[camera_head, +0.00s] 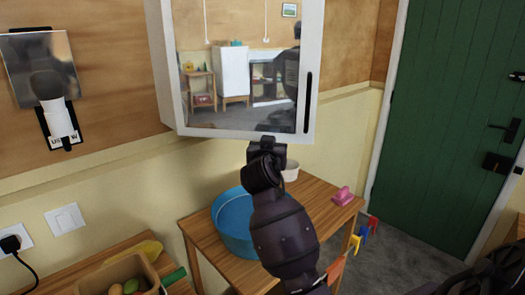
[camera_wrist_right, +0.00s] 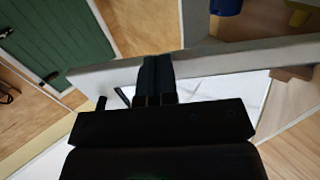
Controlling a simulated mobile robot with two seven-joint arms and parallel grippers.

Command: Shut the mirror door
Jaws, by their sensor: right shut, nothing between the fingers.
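The mirror door (camera_head: 240,75) is white-framed, with a dark handle (camera_head: 308,102) near its right edge. It is on the white wall cabinet (camera_head: 166,65). Its lower edge slants away from the line of the wall, so it looks swung outward; how far is hard to tell. My right gripper (camera_head: 267,148) is at the door's lower edge, left of the handle. In the right wrist view, its closed fingers (camera_wrist_right: 158,75) overlap a pale panel (camera_wrist_right: 220,65); contact is unclear. My left gripper is not in view.
Below the cabinet, a wooden table (camera_head: 205,222) holds a blue basin (camera_head: 232,222), a white bowl (camera_head: 291,172) and a pink item (camera_head: 342,196). A tray of produce (camera_head: 85,285) is lower left. A green door (camera_head: 440,110) is at right.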

